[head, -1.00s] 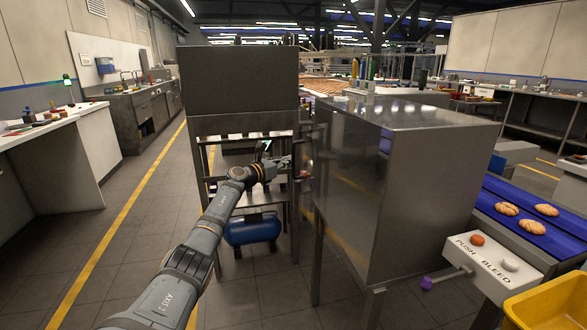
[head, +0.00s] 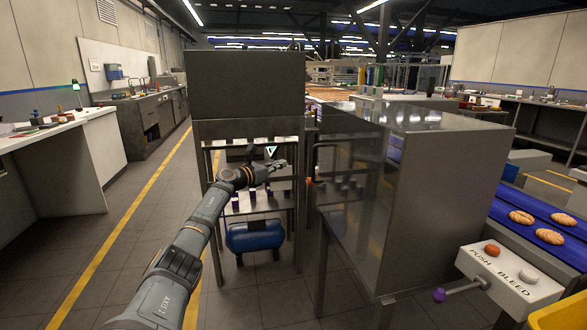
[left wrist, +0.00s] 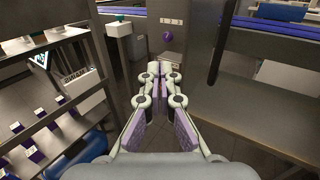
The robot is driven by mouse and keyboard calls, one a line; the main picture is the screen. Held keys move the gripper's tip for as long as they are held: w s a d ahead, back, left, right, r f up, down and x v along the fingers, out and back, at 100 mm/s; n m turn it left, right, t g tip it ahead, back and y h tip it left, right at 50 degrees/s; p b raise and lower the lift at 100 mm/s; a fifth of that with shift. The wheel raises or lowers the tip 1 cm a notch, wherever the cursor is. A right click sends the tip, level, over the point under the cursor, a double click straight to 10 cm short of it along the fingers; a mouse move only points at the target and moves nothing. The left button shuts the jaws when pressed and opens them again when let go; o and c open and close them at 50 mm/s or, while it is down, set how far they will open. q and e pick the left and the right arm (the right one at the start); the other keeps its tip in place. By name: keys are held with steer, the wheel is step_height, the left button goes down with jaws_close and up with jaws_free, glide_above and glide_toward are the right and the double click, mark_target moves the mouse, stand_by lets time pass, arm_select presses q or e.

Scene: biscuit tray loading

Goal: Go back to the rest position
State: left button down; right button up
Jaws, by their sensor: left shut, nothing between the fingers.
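My left gripper (head: 277,165) is at the end of my outstretched left arm, in front of the metal rack (head: 247,126). It is shut and empty. The steel cabinet (head: 455,215) stands to its right. The cabinet's dark handle (head: 315,162) is a short way right of the gripper, apart from it. In the left wrist view the closed purple-padded fingers (left wrist: 160,78) point forward, with nothing between them. The handle (left wrist: 217,52) shows there at the upper right, clear of the fingers. My right gripper is not in view.
A blue tank (head: 256,236) sits low in the rack. A white bench (head: 80,125) stands at the left. The floor with the yellow line is clear.

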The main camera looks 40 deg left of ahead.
arm_select(q)
steer(key=s+a, duration=0.3)
steer(key=shift+s+r, duration=0.15)
steer(key=shift+s, duration=0.05)
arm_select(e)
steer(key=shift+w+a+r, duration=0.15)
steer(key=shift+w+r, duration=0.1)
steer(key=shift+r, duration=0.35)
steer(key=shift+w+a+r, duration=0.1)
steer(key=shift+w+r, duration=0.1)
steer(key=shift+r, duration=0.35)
